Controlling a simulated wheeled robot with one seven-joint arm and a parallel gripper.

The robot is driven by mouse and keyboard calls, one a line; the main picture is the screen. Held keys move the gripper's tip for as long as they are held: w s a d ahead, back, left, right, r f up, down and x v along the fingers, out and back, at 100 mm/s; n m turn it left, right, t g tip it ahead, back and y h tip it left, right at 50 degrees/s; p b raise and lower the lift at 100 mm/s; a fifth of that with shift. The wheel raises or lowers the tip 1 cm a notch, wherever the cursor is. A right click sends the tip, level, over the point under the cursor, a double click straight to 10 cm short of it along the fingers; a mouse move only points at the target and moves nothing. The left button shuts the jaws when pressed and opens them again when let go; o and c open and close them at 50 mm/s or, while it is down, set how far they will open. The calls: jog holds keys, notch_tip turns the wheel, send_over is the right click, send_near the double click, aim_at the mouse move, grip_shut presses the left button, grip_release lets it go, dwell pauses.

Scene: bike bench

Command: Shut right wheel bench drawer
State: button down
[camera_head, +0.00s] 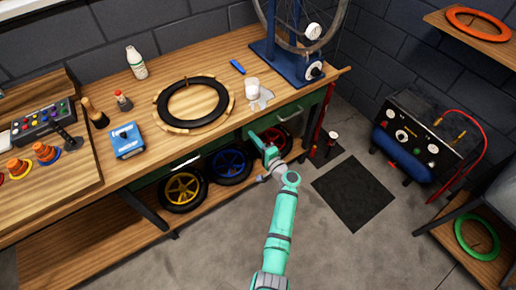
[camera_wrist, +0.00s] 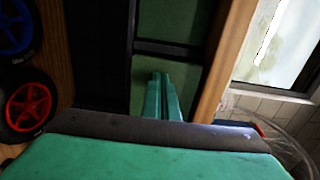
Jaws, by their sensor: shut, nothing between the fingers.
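The right wheel bench drawer has a green front (camera_head: 309,103) below the front edge of the wooden bench. My gripper (camera_head: 254,136) is at the left part of this front in the head view. In the wrist view the fingers (camera_wrist: 161,80) are together, empty and pointed at the green panel. Whether the tips touch it I cannot tell.
A white cup (camera_head: 252,88) and a blue wheel stand (camera_head: 290,62) are on the bench top. A dark mat (camera_head: 352,193) lies on the floor.

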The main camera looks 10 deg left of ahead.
aim_at(248, 138)
jog(key=x, duration=0.3)
jog(key=shift+w, duration=0.25)
jog(key=shift+a, duration=0.1)
jog(key=shift+a+r, duration=0.15)
jog(key=shift+a, duration=0.05)
jog(key=shift+a, duration=0.2)
jog(key=shift+s+d, duration=0.1)
jog(key=shift+d, duration=0.25)
jog(key=v, duration=1.4)
jog(key=shift+d, duration=0.15)
